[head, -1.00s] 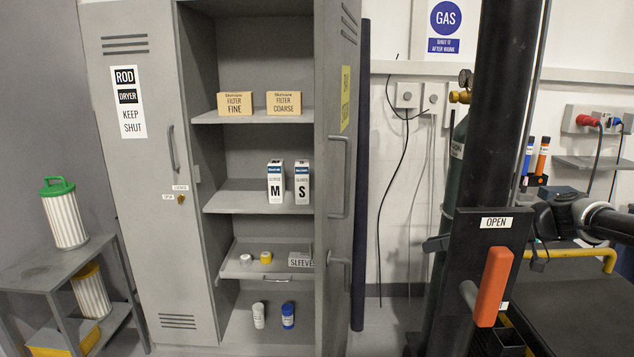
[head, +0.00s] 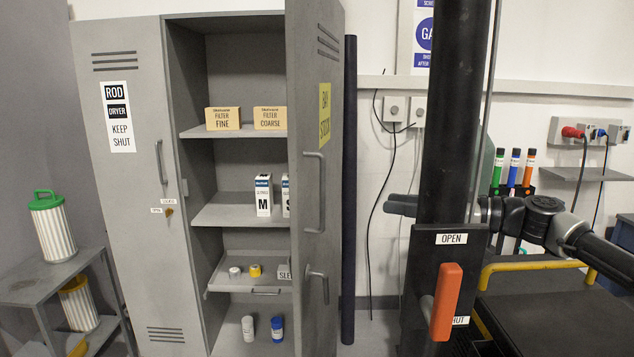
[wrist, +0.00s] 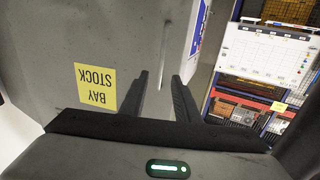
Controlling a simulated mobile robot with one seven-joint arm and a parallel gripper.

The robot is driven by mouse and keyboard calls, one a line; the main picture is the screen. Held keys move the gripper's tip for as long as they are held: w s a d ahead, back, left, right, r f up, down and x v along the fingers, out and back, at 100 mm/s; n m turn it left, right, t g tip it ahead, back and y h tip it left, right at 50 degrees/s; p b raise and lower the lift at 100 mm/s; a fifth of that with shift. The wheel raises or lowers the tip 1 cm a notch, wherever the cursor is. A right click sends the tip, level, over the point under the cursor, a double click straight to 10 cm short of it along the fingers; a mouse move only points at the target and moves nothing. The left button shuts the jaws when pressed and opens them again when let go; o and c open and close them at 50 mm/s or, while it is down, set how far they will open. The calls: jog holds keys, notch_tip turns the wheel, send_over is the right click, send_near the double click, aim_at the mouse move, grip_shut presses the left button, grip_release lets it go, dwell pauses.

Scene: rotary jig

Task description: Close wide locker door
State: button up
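The wide locker's grey door (head: 315,180) stands open, swung outward on the right side of the locker. It carries a yellow BAY STOCK label, a long upper handle and a smaller lower handle. The locker interior (head: 230,170) is exposed. In the wrist view the door (wrist: 60,40) fills the left, with its label upside down. My gripper (wrist: 162,97) is open, its two dark fingers apart near the door's edge; I cannot tell whether they touch it. In the head view a dark end of my arm (head: 402,205) shows right of the door, with a clear gap between.
Shelves hold filter boxes (head: 222,118), glove boxes (head: 263,195) and small bottles (head: 277,328). The narrow Rod Dryer door (head: 125,200) is shut. A dark vertical pole (head: 348,200) stands beside the open door. An orange lever (head: 445,300) stands at the right.

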jog(key=x, duration=0.5)
jog(key=r+p+x, duration=0.1)
jog(key=x, duration=0.5)
jog(key=r+p+x, duration=0.1)
jog(key=x, duration=0.5)
jog(key=shift+s+a, duration=0.15)
grip_shut()
